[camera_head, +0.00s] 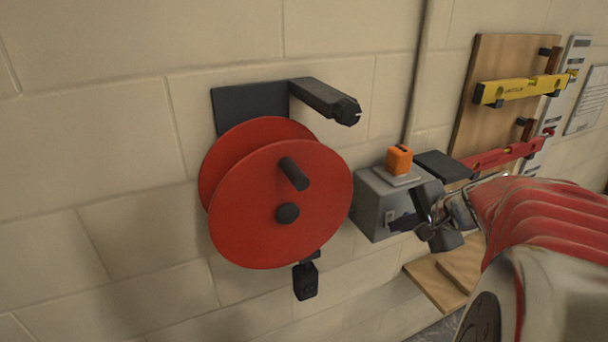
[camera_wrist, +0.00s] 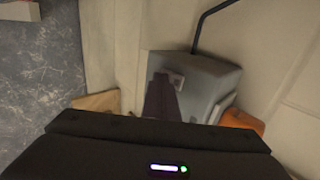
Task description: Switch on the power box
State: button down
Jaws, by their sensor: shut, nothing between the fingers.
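The grey power box (camera_head: 374,203) is fixed to the block wall, right of the red reel, in the head view. The switch's position is too small to tell.
A red cable reel (camera_head: 270,205) hangs on the wall to the left, with a dark plug (camera_head: 305,281) below it. A yellow level (camera_head: 520,88) and a red level (camera_head: 500,156) hang at the right. A wooden shelf (camera_head: 433,284) lies below the box.

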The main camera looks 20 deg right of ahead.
jog(key=shift+w, duration=0.15)
jog(key=shift+r, duration=0.1)
jog(key=shift+r, duration=0.65)
dwell(0.4)
